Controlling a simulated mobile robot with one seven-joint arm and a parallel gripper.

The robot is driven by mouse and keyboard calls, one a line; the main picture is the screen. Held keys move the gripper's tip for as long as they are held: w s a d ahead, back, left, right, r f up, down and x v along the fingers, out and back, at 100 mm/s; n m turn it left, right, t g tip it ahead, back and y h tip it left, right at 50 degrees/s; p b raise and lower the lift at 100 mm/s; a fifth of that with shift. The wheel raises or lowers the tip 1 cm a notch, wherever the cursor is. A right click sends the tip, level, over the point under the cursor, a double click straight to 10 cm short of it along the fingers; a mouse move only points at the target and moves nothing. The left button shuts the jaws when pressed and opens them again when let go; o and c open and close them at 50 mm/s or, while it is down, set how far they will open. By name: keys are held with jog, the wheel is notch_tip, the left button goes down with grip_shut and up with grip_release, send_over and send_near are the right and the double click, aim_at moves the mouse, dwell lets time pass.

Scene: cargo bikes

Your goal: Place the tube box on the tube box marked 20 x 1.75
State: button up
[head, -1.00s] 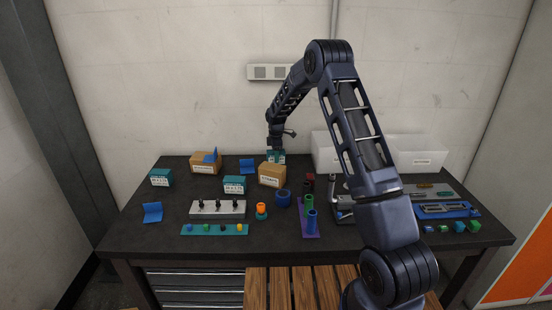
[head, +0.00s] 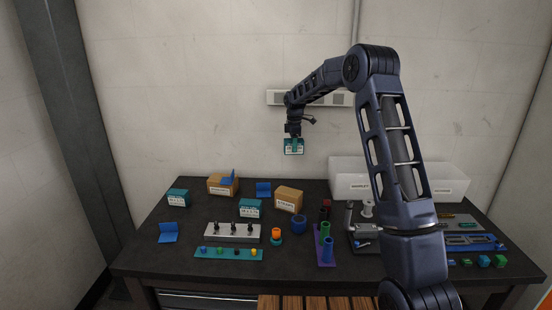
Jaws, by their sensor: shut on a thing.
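My gripper (head: 293,139) is shut on a teal and white tube box (head: 293,148) and holds it in the air above the back of the table, in front of the wall. Two similar teal and white tube boxes stand on the table. One tube box (head: 178,197) is at the far left. Another tube box (head: 250,208) is near the middle, left of a cardboard box. The print on the boxes is too small to read, so I cannot tell which is marked 20 x 1.75.
Cardboard boxes (head: 289,199) and (head: 222,186) stand at the back, with blue brackets (head: 168,233) nearby. A grey peg block (head: 232,233), a teal strip (head: 228,254) and a purple stand (head: 323,256) are in front. White bins (head: 347,182) stand at the back right.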

jog(key=shift+a+r, duration=0.1)
jog(key=shift+r, duration=0.2)
jog(key=a+r, duration=0.2)
jog(key=a, duration=1.2)
notch_tip(320, 180, up, 5)
jog(key=m, duration=0.1)
send_over(184, 192)
notch_tip(184, 192, down, 20)
jog(key=shift+f, duration=0.2)
jog(key=o, duration=1.1)
jog(key=shift+r, duration=0.1)
